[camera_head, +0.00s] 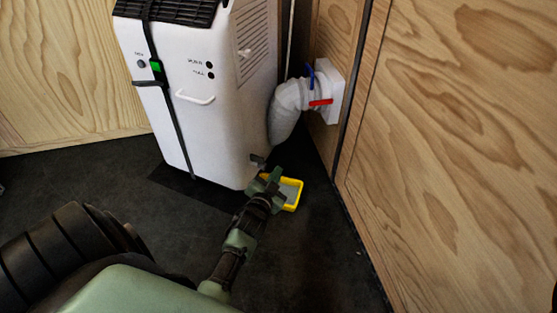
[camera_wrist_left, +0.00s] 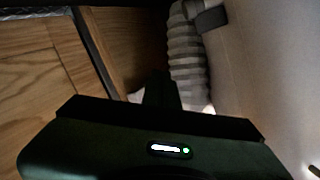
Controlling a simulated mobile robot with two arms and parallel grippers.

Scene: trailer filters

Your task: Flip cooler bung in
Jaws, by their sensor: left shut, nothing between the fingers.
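The white cooler (camera_head: 212,95) stands upright on the dark floor, with a black strap down its front. A small dark fitting (camera_head: 257,160), which looks like the bung, sticks out low on its right side; its exact position in or out is too small to tell. My left gripper (camera_head: 273,178) is shut and empty, just below and right of that fitting, over the yellow-rimmed tray (camera_head: 292,206). I cannot tell whether it touches the fitting. In the left wrist view, the cooler's pale side (camera_wrist_left: 265,75) fills the right. My right gripper is not in view.
A grey ribbed hose (camera_head: 285,108) runs from behind the cooler to a white wall port (camera_head: 334,92) with blue and red clips. The hose also shows in the left wrist view (camera_wrist_left: 187,60). A wooden wall (camera_head: 460,150) closes the right. Dark floor (camera_head: 325,255) is clear in front.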

